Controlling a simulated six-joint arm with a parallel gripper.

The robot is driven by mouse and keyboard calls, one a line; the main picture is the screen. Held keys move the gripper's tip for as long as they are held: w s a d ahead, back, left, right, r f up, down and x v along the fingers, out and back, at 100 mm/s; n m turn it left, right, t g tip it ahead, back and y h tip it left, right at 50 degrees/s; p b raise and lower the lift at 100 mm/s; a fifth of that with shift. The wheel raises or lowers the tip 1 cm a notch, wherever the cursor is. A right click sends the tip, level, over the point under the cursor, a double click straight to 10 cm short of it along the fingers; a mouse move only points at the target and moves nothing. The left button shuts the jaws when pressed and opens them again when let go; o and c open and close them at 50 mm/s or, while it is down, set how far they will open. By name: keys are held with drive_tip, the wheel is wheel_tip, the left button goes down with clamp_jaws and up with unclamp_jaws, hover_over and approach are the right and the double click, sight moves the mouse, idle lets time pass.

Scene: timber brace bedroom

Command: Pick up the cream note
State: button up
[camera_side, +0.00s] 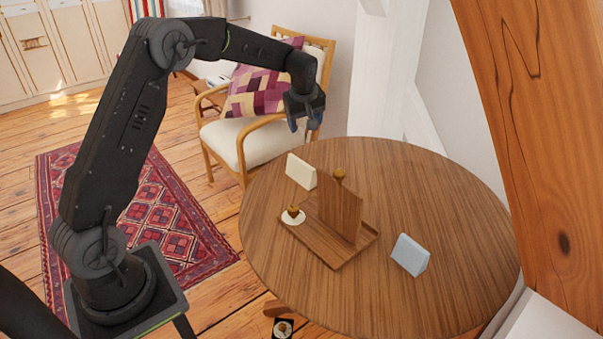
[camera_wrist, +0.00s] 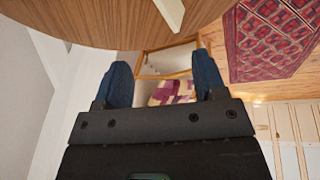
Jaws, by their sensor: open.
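The cream note (camera_side: 300,171) is a small cream block-like piece standing at the left back part of the round wooden table, beside a wooden stand. In the wrist view a cream piece (camera_wrist: 171,12), which looks like the note, shows at the top edge, partly cut off. My gripper (camera_side: 305,125) is open and empty, above and behind the note at the table's far edge. In the wrist view its two blue fingers are spread apart (camera_wrist: 165,82), with the chair seen between them and the note beyond the fingertips.
A wooden stand (camera_side: 340,212) with an upright panel is on the table (camera_side: 450,190). A white disc with a brown knob (camera_side: 293,215) lies on its left; another brown knob (camera_side: 339,175) shows behind the panel. A pale blue note (camera_side: 410,254) stands at right. A timber brace (camera_side: 555,130) rises beside the table.

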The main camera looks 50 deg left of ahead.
sight(301, 163)
drive_tip(key=w+a+f+n, duration=0.1)
drive_tip(key=a+f, duration=0.1)
drive_tip(key=f, duration=0.3)
drive_tip(key=w+a+f+n, duration=0.1)
drive_tip(key=w+a+f, duration=0.1)
drive_tip(key=f, duration=0.3)
drive_tip(key=w+a+f+n, duration=0.1)
drive_tip(key=a+f, duration=0.2)
drive_tip(key=f, duration=0.3)
drive_tip(key=shift+w+g, duration=0.15)
drive_tip(key=shift+g, duration=0.25)
drive_tip(key=shift+x, duration=3.05)
drive_tip(key=shift+d, duration=0.2)
drive_tip(key=shift+s, duration=0.2)
drive_tip(key=c, duration=1)
